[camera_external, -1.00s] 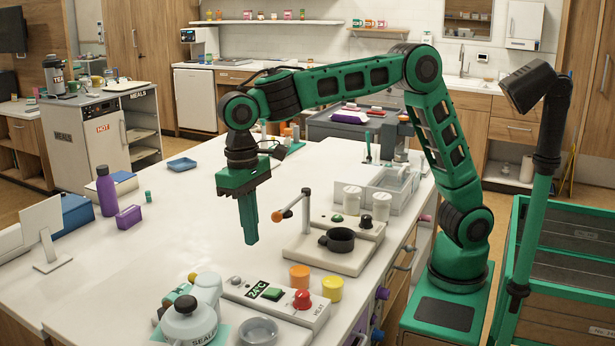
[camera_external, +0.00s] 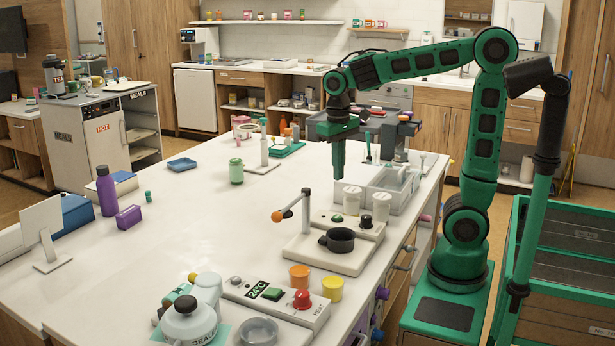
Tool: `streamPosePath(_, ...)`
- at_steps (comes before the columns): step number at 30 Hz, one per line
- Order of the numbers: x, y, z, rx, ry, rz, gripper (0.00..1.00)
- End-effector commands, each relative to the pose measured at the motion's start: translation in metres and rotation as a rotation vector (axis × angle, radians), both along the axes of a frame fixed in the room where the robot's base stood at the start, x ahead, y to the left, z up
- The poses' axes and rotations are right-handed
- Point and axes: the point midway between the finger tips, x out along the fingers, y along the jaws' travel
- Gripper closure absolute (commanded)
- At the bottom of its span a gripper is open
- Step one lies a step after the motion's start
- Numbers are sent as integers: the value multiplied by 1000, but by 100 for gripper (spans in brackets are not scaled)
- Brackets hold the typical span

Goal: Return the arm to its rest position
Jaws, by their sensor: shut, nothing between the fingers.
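My gripper (camera_external: 338,172) is shut and empty. It points straight down above the white table (camera_external: 140,250), just left of the clear compartment tray (camera_external: 398,192) and behind the two white-lidded jars. My arm is folded up, its elbow high at the upper right, and its base stands at the table's right side.
A station with an orange-knobbed lever (camera_external: 278,216) and a black ring (camera_external: 340,240) stands in front of my gripper. A green jar (camera_external: 236,172) and a post on a white base (camera_external: 264,150) stand to its left. A dark lamp head (camera_external: 530,76) rises close to my elbow.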

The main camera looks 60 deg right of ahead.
Motion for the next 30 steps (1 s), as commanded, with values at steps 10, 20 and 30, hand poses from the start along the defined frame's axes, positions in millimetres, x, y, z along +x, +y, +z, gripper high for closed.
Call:
streamPosePath(10,-153,-129,-59,24,-6,-180,100)
streamPosePath(20,-210,-143,-87,43,-10,-223,100)
streamPosePath(30,-209,-143,-87,43,-9,-222,100)
